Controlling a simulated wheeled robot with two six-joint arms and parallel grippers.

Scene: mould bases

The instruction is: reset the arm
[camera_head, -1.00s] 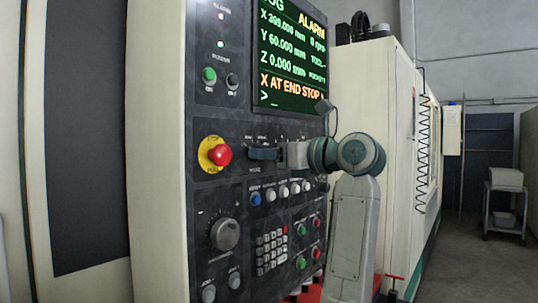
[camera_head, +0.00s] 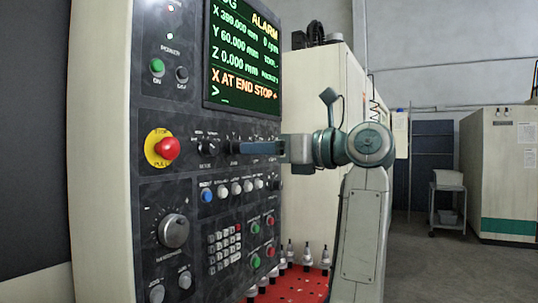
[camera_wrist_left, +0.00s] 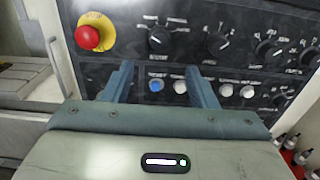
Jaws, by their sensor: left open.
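My left arm rises from the lower right in the head view, and my left gripper (camera_head: 255,148) points left in front of the control panel (camera_head: 150,225). In the left wrist view its two blue fingers (camera_wrist_left: 158,72) are apart with nothing between them. A blue button (camera_wrist_left: 156,85) and white buttons of the panel show between and beyond the fingers. Whether the fingers touch the panel cannot be told. The panel's screen (camera_head: 243,55) reads "ALARM" and "X AT END STOP". My right gripper is in neither view.
A red emergency stop (camera_head: 167,148) on a yellow ring sits left of the gripper. Rotary knobs (camera_head: 208,147) are close by. A red perforated surface (camera_head: 290,283) with several tool holders is below. A grey trolley (camera_head: 447,203) and a cream cabinet (camera_head: 500,170) stand far right, past open floor.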

